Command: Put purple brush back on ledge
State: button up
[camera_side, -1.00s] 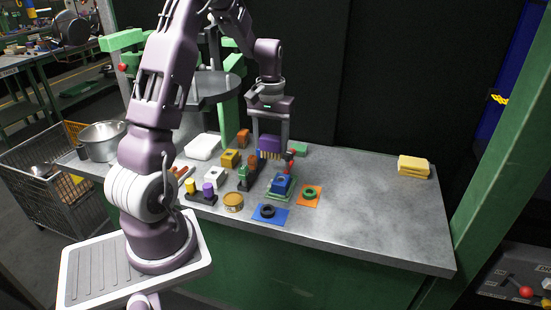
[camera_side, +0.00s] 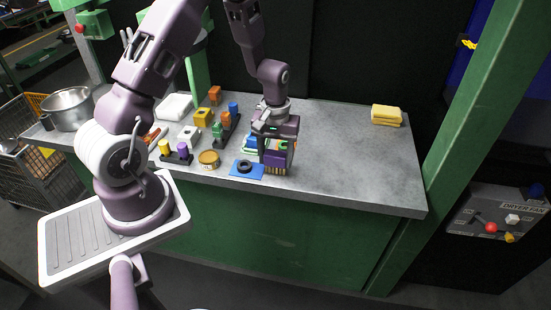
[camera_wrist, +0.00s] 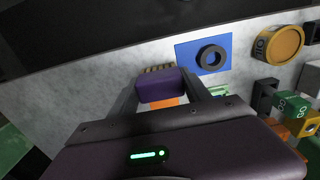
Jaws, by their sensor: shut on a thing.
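The purple brush (camera_side: 274,158) has a row of tan bristles on its lower edge. My gripper (camera_side: 276,165) is shut on it, one finger at each end. It is near the front edge of the table, right of the blue mat. The wrist view shows the brush (camera_wrist: 160,88) between my fingers, bristles towards the table's edge. I cannot tell whether the bristles touch the tabletop. I cannot make out a separate ledge in these frames.
A blue mat (camera_side: 236,170) with a black ring and a tan tin (camera_side: 209,158) sit left of the gripper. Several coloured blocks stand farther left. Yellow sponges (camera_side: 386,115) lie at the back right. The right tabletop (camera_side: 350,165) is clear.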

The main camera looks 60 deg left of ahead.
jog(key=shift+f, duration=0.25)
jog(key=o, duration=1.3)
jog(key=shift+f, duration=0.1)
notch_tip(320, 180, up, 12)
jog(key=shift+f, duration=0.1)
notch_tip(320, 180, up, 8)
jog(key=m+t, duration=0.2)
send_over(276, 153)
jog(key=s+d, duration=0.3)
jog(key=d, duration=0.1)
jog(key=s+d+r+m+t, duration=0.2)
jog(key=s+d+r+m, duration=0.25)
jog(key=s+r, duration=0.3)
jog(key=s+d, duration=0.1)
jog(key=s, duration=0.2)
jog(key=s+d+m+t, duration=0.1)
jog(key=s, duration=0.2)
jog(key=s+d+r+m, duration=0.1)
jog(key=s, duration=0.2)
jog(key=shift+d+r+m+t, duration=0.1)
jog(key=shift+d+m+t, duration=0.1)
jog(key=shift+m+t, duration=0.1)
